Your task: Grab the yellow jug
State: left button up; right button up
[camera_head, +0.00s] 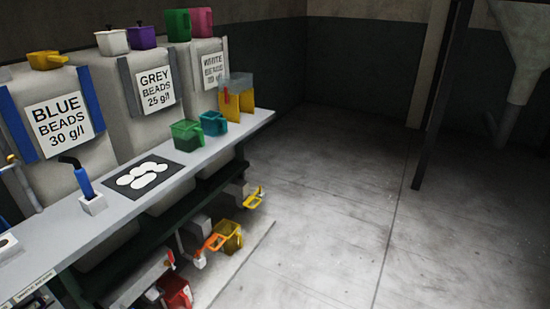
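A small yellow jug (46,60) sits on top of the bin labelled BLUE BEADS, at the upper left of the head view. Another yellow jug (232,238) is low down, under the worktop, beside an orange handle (214,242). A yellow handle-like piece (254,199) shows a little above and to the right of it. I cannot tell which yellow jug the task names. Neither of my grippers can be made out in this view.
The grey worktop (120,205) carries green (186,136) and teal (213,123) jugs, a yellow-sided clear box (238,100), a black mat (125,180) and a blue-handled tool (84,182). White, purple, green and pink jugs top the bins. The right floor (330,190) is clear.

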aim_at(231, 230)
jog(key=i+l+z, duration=0.1)
jog(key=i+z, duration=0.15)
jog(key=i, duration=1.45)
